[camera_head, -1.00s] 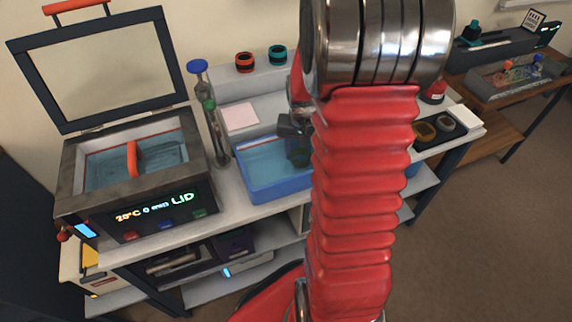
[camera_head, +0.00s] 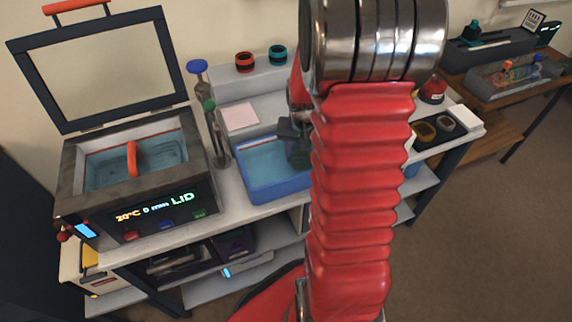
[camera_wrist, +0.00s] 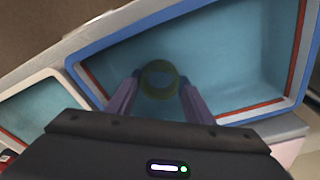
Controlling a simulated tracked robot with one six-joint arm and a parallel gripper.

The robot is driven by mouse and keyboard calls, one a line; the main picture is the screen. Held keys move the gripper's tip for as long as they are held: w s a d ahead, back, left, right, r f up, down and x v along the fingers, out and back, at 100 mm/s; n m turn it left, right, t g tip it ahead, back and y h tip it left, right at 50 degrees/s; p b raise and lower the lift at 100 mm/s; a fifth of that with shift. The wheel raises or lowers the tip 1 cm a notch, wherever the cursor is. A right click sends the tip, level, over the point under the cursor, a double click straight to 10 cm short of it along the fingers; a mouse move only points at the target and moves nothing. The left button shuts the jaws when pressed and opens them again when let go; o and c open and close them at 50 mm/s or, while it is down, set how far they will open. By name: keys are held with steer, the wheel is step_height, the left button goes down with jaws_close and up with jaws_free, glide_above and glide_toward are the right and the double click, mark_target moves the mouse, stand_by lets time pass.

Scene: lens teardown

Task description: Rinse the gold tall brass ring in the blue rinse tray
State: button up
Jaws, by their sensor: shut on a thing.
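The blue rinse tray (camera_head: 275,196) stands on the white bench in the head view, filled with light blue liquid. In the wrist view its blue rim (camera_wrist: 85,52) surrounds the liquid. My gripper (camera_head: 296,150) is at the right part of the tray in the head view, partly behind my red arm. In the wrist view my gripper (camera_wrist: 159,90) is shut on the gold tall brass ring (camera_wrist: 159,69), a dim round ring between the two fingertips. The ring looks tinted and murky against the liquid; its exact depth is hard to tell. The head view hides it.
An open-lidded bath (camera_head: 65,190) with an orange handle stands left of the tray. Bottles (camera_head: 213,130) stand between them. Red and teal rings (camera_head: 244,62) sit on the raised shelf behind. Dark oval dishes (camera_head: 424,133) lie to the right.

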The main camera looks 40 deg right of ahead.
steer(key=shift+r, duration=0.1)
step_height(320, 180, up, 11)
stand_by(1.6)
steer(key=shift+s, duration=0.15)
stand_by(1.2)
